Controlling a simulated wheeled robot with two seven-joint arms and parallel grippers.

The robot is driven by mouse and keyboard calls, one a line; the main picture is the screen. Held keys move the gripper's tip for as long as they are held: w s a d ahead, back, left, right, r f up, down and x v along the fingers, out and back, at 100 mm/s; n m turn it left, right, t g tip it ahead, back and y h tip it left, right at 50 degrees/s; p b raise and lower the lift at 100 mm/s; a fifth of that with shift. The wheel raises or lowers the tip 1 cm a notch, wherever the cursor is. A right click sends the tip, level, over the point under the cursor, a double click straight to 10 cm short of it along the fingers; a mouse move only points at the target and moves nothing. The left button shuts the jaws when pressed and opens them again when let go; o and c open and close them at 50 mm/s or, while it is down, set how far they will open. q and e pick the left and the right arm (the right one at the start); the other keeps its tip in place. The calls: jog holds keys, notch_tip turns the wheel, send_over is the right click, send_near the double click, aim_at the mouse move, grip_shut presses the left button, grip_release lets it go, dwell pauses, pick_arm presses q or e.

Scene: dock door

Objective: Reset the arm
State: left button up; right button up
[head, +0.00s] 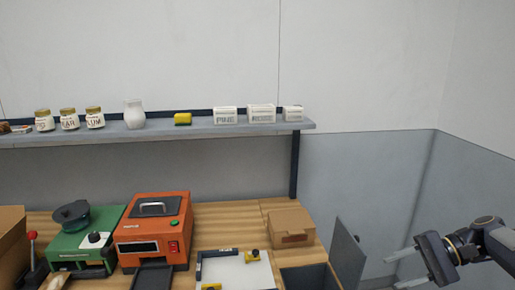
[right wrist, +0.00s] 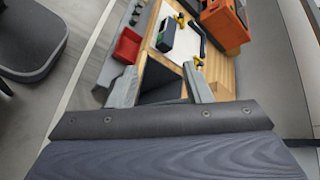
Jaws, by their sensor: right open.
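My right gripper (head: 402,268) is at the lower right of the head view, off the right end of the wooden bench. Its two pale fingers are apart with nothing between them. In the right wrist view the open fingers (right wrist: 160,85) frame the bench end and a dark opening in it, with no object held. My left gripper is not in view.
The wooden bench (head: 235,216) carries an orange machine (head: 153,230), a green machine (head: 85,240), a cardboard box (head: 291,228) and a white board (head: 240,271). A grey flap (head: 348,254) stands by the bench's right end. A shelf (head: 160,131) holds jars and boxes.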

jog(key=s+a+r+n+h, duration=0.3)
jog(key=s+a+h, duration=0.1)
jog(key=s+a, duration=0.55)
jog(key=s+a+f+n+t+h, duration=0.2)
jog(key=s+a+f, duration=0.1)
jog(key=s, duration=0.3)
jog(key=s+a+f+n+t+h, duration=0.1)
jog(key=s+a+f+n+h, duration=0.1)
jog(key=s, duration=0.4)
notch_tip(320, 180, down, 2)
jog(key=shift+a+f+n+t, duration=0.2)
jog(key=shift+a+n+t, duration=0.2)
jog(key=shift+a+n, duration=0.1)
jog(key=shift+c, duration=0.2)
